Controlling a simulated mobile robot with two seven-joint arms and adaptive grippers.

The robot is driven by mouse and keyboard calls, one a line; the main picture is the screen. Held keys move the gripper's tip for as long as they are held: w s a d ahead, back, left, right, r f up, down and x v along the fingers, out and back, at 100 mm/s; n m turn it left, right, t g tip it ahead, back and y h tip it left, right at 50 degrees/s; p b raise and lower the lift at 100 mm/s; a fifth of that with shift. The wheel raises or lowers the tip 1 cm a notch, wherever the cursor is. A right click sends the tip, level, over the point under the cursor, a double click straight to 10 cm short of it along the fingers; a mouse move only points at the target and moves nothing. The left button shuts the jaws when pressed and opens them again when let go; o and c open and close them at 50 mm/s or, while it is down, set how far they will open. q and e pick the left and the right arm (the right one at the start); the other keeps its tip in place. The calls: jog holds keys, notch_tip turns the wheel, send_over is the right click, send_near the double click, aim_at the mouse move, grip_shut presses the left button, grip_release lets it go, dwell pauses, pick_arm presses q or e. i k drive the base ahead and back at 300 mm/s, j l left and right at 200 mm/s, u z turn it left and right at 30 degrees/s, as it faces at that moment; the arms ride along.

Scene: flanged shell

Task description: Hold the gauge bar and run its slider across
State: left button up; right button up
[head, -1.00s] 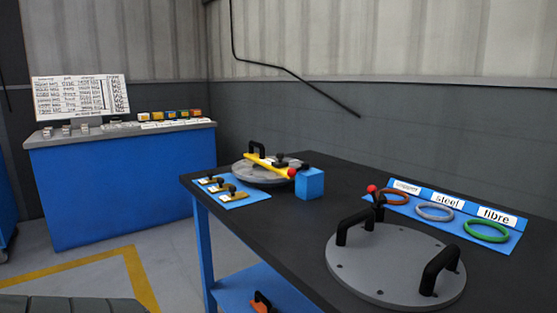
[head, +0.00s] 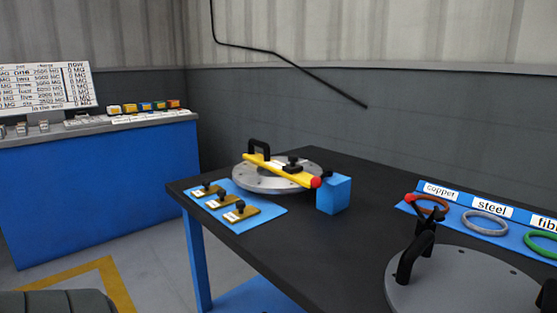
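The gauge bar (head: 271,169) is yellow with a red end. It lies across the top of a round grey flange (head: 252,181) at the far left of the dark table. Its red end points right, close to a blue block (head: 334,197); I cannot tell whether they touch. A small black piece (head: 293,164) sits at the bar's right part; it may be the slider, but it is too small to be sure. Neither of my grippers is in view.
A blue mat (head: 262,213) with several knobbed tags lies in front of the flange. A blue cabinet (head: 95,193) stands left. The table middle (head: 335,250) is clear.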

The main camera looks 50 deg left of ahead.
aim_at(291, 168)
jog(key=j, duration=1.15)
jog(key=i+j, duration=0.15)
jog(key=j, duration=1.05)
